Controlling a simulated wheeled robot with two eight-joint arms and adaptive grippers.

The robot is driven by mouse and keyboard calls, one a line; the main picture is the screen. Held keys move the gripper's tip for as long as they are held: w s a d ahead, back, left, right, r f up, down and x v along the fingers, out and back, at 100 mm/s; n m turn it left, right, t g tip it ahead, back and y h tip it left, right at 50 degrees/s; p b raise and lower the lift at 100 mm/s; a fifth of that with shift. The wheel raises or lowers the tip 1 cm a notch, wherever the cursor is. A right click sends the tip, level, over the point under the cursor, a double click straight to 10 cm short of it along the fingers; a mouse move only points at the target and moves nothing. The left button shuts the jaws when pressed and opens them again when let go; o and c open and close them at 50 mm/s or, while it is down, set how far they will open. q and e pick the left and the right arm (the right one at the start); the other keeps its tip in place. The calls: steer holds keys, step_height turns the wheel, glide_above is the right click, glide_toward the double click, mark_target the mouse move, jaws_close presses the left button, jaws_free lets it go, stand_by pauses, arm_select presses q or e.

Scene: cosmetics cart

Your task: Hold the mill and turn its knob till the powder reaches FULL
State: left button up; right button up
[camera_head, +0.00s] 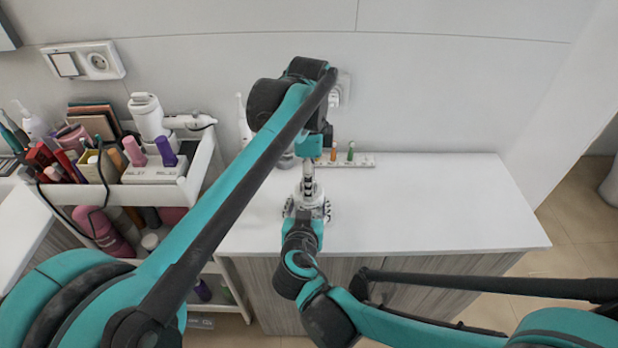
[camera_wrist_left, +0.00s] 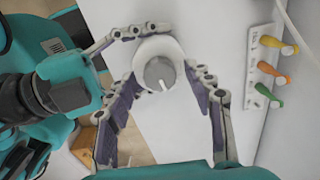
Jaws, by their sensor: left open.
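The mill is a round white body (camera_wrist_left: 178,48) with a grey knob (camera_wrist_left: 158,73) on top, seen from above in the left wrist view. A white line marks the knob. In the head view the mill is largely hidden among the grippers above the white counter. My left gripper (camera_head: 308,185) points down over it, open, its purple-padded fingers spread on either side below the knob in the left wrist view. My right gripper (camera_head: 308,212) reaches in from the front, its fingers closed around the white body. The powder and any FULL mark are not visible.
A white rack (camera_head: 362,162) with several small coloured pegs lies at the back of the white counter (camera_head: 440,205). A crowded cosmetics cart (camera_head: 150,193) stands at the left. A wall socket (camera_head: 343,88) is behind. The counter's right side is clear.

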arm_select(q)
steer(key=c, duration=1.2)
steer(key=n, duration=0.4)
steer(key=shift+n, duration=0.3)
steer(key=n, duration=0.3)
steer(key=shift+w+n, duration=0.1)
steer(key=shift+n, duration=0.3)
steer(key=n, duration=0.3)
steer(key=shift+n, duration=2.1)
